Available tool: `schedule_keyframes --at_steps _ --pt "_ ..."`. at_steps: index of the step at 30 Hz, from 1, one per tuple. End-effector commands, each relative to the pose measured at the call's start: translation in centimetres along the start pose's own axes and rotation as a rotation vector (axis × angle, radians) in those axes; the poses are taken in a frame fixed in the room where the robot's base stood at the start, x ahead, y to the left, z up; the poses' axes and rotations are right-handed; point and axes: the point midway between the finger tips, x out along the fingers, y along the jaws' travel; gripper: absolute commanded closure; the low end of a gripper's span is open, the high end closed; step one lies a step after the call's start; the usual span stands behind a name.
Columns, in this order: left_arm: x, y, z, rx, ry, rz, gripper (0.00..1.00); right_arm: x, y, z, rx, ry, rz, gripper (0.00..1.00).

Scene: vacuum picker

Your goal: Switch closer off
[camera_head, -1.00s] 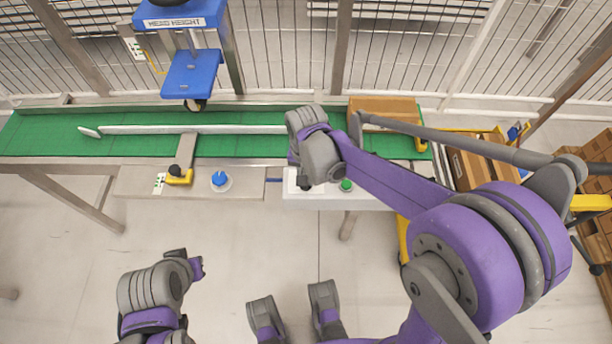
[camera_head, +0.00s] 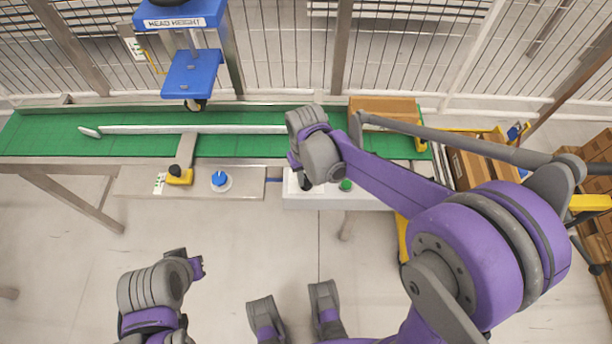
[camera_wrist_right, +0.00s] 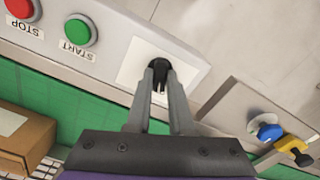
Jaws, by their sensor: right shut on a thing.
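In the right wrist view, a black switch knob (camera_wrist_right: 157,65) sits on a white square plate (camera_wrist_right: 136,64) on the control box. My right gripper (camera_wrist_right: 160,78) is shut on this knob, with one finger on each side of it. The fingers cover part of the knob, and I cannot read its setting. In the head view, my right wrist and forearm hide most of the plate and the knob. My left arm's wrist (camera_head: 160,290) is at the lower left, away from the conveyor; its fingers do not show clearly.
A green START button (camera_wrist_right: 80,31) and a red STOP button (camera_wrist_right: 22,8) are beside the plate. A blue knob (camera_head: 220,179) and a yellow-black handle (camera_head: 179,176) are left along the front edge. A cardboard box (camera_head: 383,108) stands on the green conveyor (camera_head: 60,135).

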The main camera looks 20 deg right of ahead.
Motion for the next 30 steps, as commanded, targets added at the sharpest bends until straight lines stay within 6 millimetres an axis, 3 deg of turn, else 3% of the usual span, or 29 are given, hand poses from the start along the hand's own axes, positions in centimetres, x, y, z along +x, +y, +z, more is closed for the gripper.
schedule_keyframes --at_steps 12,13,17,26,30 --pt "0.0 0.0 0.0 0.0 0.0 0.0 1.0 0.0 0.0 0.0 -0.009 0.001 0.001 1.0" --pt "0.0 0.0 0.0 0.0 0.0 0.0 1.0 0.0 0.0 0.0 -0.008 0.001 0.001 0.75" --pt "0.0 0.0 0.0 0.0 0.0 0.0 1.0 0.0 0.0 0.0 -0.008 0.001 0.001 0.51" --pt "0.0 0.0 0.0 0.0 0.0 0.0 1.0 -0.1 0.0 0.0 -0.007 0.0 0.0 0.5" --pt "-0.3 0.0 -0.2 0.0 0.001 0.0 1.0 -1.3 0.0 0.0 -0.007 0.001 0.0 0.5"
